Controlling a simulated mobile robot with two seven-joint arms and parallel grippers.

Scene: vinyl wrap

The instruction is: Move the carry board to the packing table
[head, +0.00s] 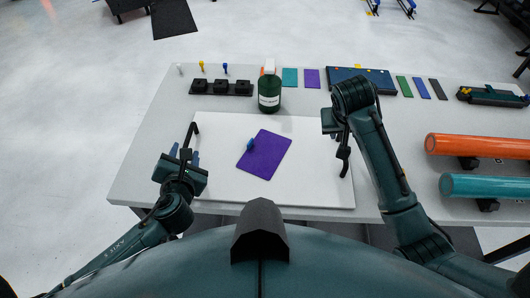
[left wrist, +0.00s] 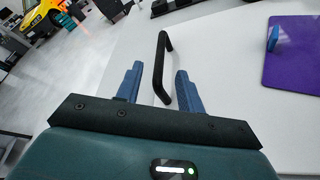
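The white carry board (head: 225,185) lies flat on the grey table in the head view. It has a black handle (head: 194,132) at its left edge and another black handle (head: 344,160) at its right edge. A purple sheet (head: 268,156) with a small blue tool (head: 250,144) lies on the board. My left gripper (head: 184,155) is open at the left handle. In the left wrist view the handle (left wrist: 163,50) stands between its blue fingers, with gaps visible. My right gripper (head: 334,122) is by the right handle; its fingers are not clearly visible.
A green bottle (head: 269,92) and a black rack (head: 222,88) stand behind the board. A blue case (head: 362,78) and coloured swatches (head: 404,86) lie at the back. Orange (head: 475,146) and teal (head: 485,187) rolls lie at right. I cannot tell which table is the packing table.

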